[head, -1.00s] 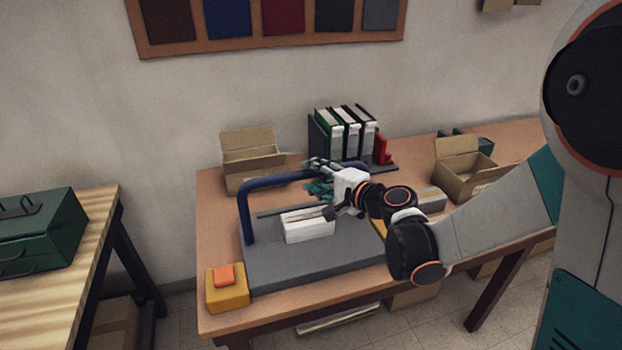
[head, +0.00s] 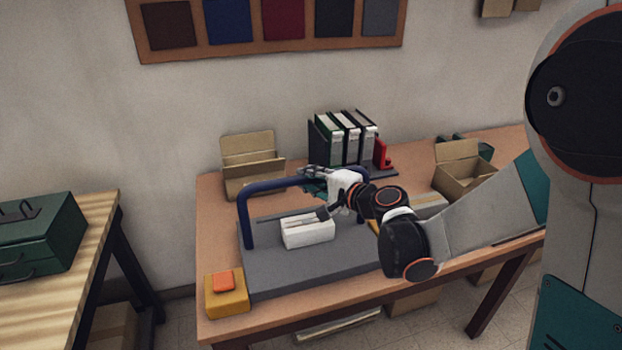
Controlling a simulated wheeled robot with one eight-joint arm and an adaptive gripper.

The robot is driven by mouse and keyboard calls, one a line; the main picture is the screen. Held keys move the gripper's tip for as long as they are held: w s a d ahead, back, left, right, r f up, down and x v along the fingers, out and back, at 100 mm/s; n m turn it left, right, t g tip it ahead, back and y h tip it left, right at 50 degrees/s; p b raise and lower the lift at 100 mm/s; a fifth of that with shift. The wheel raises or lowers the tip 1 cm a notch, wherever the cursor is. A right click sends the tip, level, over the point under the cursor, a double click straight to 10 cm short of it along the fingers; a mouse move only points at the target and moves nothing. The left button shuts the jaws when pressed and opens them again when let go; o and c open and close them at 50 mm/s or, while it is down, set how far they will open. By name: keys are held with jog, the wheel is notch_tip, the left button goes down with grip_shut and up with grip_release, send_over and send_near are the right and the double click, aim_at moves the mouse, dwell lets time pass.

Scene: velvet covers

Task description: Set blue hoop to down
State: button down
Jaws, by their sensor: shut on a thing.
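The blue hoop (head: 262,187) stands up from a grey base plate (head: 268,264) on the brown table. Its left leg rises from the plate's left side and its top bar runs right to my gripper. A white block (head: 307,232) with a dark slot sits on the plate below the bar.
A yellow box with an orange button (head: 224,281) sits at the table's front left. Behind are an open cardboard box (head: 251,180) and several binders (head: 345,138). Another open box (head: 464,178) stands right. A wooden bench (head: 62,248) with a green toolbox (head: 40,235) is at left.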

jog(key=shift+w+a+r+g+p, duration=0.1)
jog(key=shift+w+a+g+p, duration=0.05)
jog(key=shift+w+g+p, duration=0.3)
jog(key=w+a+f+m+g+h+p, duration=0.1)
jog(key=w+f+g, duration=0.3)
jog(key=w+f, duration=0.1)
jog(key=w+a+f+m+g+h+p, duration=0.1)
jog(key=w+a+f+g+h+p, duration=0.1)
jog(key=w+f+g, duration=0.2)
jog(key=w+a+f+m+g+h+p, duration=0.1)
jog(key=w+f+g+h+p, duration=0.1)
jog(key=w+f+g, duration=0.2)
jog(key=shift+w+a+f+m, duration=0.15)
jog(key=shift+w+f, duration=0.3)
jog(key=shift+w, duration=0.3)
jog(key=shift+w+a+f+m, duration=0.15)
jog(key=shift+w+f, duration=0.3)
jog(key=shift+w, duration=0.3)
jog(key=shift+w+f, duration=0.15)
jog(key=shift+f, duration=0.85)
jog(key=shift+w+f, duration=0.1)
jog(key=shift+f, duration=0.9)
jog(key=c, duration=1.4)
grip_release()
